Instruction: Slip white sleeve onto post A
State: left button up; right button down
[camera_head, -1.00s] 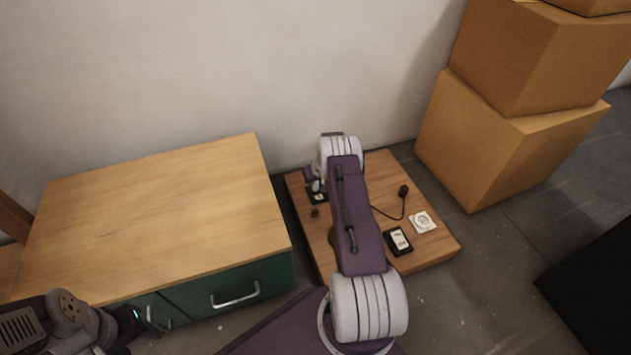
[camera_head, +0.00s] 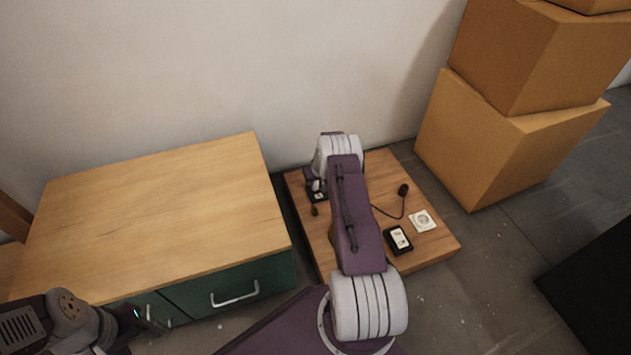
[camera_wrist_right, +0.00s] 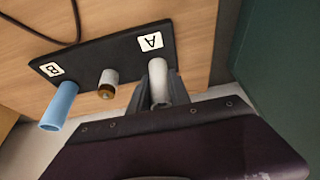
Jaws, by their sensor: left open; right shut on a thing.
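In the right wrist view, a black block (camera_wrist_right: 112,58) carries white labels A (camera_wrist_right: 150,41) and B (camera_wrist_right: 52,69). My right gripper (camera_wrist_right: 160,90) is shut on the white sleeve (camera_wrist_right: 165,82), in line with the A end of the block. Post A itself is hidden, so I cannot tell how far the sleeve is around it. A blue sleeve (camera_wrist_right: 58,106) stands out from the B end. A short pale post with a brass tip (camera_wrist_right: 107,85) is between them. In the head view my left gripper (camera_head: 152,322) is open and empty at lower left.
The wooden board (camera_head: 436,252) lies on the floor, with a black switch (camera_head: 398,240), a white socket plate (camera_head: 423,221) and a dark cord (camera_head: 392,215). A green cabinet with wooden top (camera_head: 160,215) stands left. Cardboard boxes (camera_head: 505,140) stand right.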

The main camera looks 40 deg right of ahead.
jog(key=c, duration=1.1)
grip_release()
jog(key=p+v, duration=0.6)
jog(key=v, duration=0.3)
jog(key=shift+p, duration=0.35)
